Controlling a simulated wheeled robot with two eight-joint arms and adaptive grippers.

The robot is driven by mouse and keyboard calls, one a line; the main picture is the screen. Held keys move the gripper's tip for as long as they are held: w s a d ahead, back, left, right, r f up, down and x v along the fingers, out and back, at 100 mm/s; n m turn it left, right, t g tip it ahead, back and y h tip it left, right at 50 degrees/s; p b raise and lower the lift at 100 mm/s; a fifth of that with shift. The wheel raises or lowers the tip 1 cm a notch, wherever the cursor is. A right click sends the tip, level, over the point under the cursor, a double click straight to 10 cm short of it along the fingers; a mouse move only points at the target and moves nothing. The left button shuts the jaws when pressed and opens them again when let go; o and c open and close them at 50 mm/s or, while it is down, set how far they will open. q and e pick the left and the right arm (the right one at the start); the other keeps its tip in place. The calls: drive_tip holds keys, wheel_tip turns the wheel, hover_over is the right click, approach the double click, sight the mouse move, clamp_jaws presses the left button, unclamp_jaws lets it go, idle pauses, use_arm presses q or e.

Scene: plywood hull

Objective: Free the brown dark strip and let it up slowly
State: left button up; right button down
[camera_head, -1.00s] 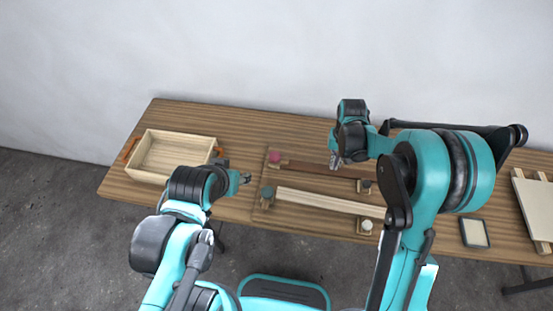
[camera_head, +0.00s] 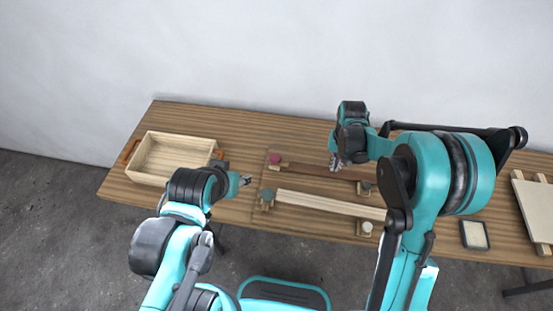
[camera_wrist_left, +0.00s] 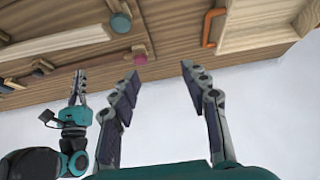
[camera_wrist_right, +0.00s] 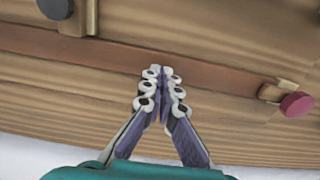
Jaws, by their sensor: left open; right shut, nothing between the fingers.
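The brown dark strip (camera_head: 311,170) lies along the back of the board, and its reddish-brown face crosses the right wrist view (camera_wrist_right: 160,65). A wooden block with a pink knob (camera_head: 275,159) sits at its left end, also in the right wrist view (camera_wrist_right: 297,103). A dark knob on a block (camera_head: 365,187) is near its right end. My right gripper (camera_head: 335,167) is shut and empty, its tips at the strip's edge; contact cannot be told. My left gripper (camera_head: 247,181) is open and empty, left of the board, also in the left wrist view (camera_wrist_left: 158,72).
A pale strip (camera_head: 330,203) lies in front, with a green knob (camera_head: 267,194) at its left end and a pale knob (camera_head: 366,227) at its right. A wooden tray (camera_head: 150,178) with orange handles stands left. A small framed pad (camera_head: 474,234) lies right.

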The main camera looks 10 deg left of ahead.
use_arm(q)
drive_tip(key=o, duration=0.3)
drive_tip(key=m+g, duration=0.7)
drive_tip(key=m, duration=1.6)
hover_over(275, 158)
wheel_tip(275, 158, down, 6)
wheel_tip(275, 158, down, 12)
drive_tip(key=shift+r, duration=0.1)
